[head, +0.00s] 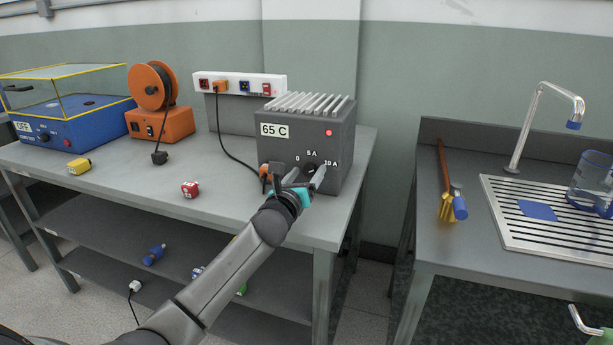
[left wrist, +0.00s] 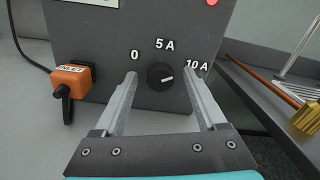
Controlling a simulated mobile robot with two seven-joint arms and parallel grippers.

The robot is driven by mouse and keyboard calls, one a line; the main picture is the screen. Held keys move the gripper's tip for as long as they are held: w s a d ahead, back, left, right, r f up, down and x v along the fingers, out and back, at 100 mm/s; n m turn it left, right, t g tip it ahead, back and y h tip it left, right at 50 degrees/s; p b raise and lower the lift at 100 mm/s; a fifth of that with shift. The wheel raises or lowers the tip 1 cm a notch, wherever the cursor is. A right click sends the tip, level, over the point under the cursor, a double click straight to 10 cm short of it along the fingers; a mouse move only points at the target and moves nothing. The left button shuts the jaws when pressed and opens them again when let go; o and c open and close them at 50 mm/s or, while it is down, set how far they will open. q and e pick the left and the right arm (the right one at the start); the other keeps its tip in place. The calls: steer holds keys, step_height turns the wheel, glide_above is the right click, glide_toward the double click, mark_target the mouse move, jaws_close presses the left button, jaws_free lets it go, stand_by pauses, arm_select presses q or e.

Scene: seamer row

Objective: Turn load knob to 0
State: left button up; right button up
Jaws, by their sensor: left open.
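The load knob (left wrist: 160,77) is a round black dial on the front of a dark grey load box (head: 330,115). Its white mark points right, roughly toward the 10 A label. The labels 0, 5 A and 10 A sit around it. In the head view the knob (head: 309,168) is partly hidden by my gripper. My left gripper (head: 307,175) is open in front of the box. In the left wrist view its fingers (left wrist: 160,76) stand left and right of the knob, with visible space on both sides. My right gripper is not in view.
An orange inlet plug (left wrist: 72,78) with a black lead sits at the box's lower left. A 65 C display (head: 274,130) and a red light (head: 329,133) are on the box. A sink counter (head: 440,245) stands right, across a gap.

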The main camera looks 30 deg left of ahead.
arm_select(q)
jaws_close()
stand_by(0.6)
